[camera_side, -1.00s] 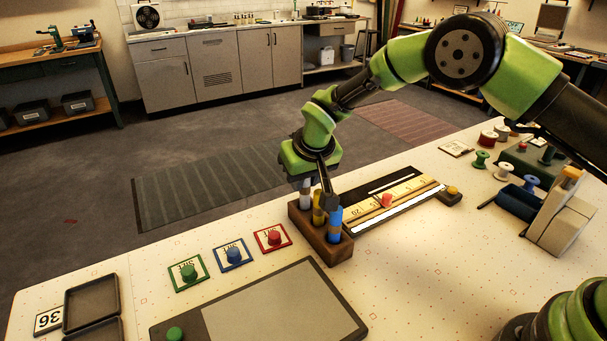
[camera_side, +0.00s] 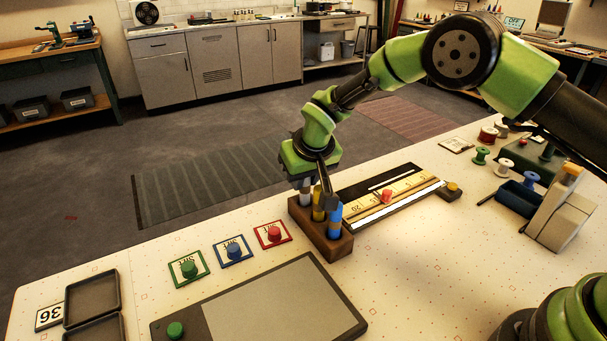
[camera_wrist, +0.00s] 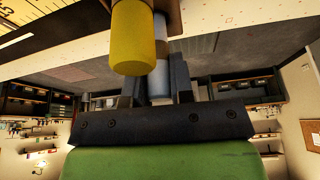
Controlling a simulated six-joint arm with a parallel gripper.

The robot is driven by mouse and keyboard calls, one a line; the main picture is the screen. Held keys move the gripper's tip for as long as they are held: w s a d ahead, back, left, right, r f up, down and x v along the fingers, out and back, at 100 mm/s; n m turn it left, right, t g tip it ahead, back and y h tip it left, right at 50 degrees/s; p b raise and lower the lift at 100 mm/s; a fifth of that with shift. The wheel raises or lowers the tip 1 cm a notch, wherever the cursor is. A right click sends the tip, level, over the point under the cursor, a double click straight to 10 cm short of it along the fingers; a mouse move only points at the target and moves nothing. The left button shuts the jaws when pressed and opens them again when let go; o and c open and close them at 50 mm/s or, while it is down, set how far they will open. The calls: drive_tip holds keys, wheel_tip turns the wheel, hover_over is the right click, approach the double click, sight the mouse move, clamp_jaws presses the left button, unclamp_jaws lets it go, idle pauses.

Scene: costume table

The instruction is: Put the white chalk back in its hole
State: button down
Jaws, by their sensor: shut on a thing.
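The white chalk (camera_side: 305,194) is upright at the back-left end of the wooden holder block (camera_side: 334,249). My gripper (camera_side: 308,183) points down over that end and is shut on the chalk. In the wrist view the pale chalk (camera_wrist: 161,76) is between my gripper's fingers (camera_wrist: 161,88), with its far end at the wooden block (camera_wrist: 170,18). How deep it sits in its hole cannot be told. The yellow chalk (camera_side: 318,207) stands close beside it and partly covers it in the wrist view. The blue chalk (camera_side: 334,222) stands at the near end.
A ruler board with a red piece (camera_side: 387,196) lies right of the block. Red (camera_side: 273,233), blue (camera_side: 233,250) and green (camera_side: 189,268) knobs on cards lie left. A grey panel (camera_side: 265,305) lies in front. Spools and a blue bin (camera_side: 517,199) are far right.

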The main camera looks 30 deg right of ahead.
drive_tip(key=shift+f, duration=0.15)
drive_tip(key=c, duration=0.9)
unclamp_jaws()
drive_tip(key=shift+r, duration=3.5)
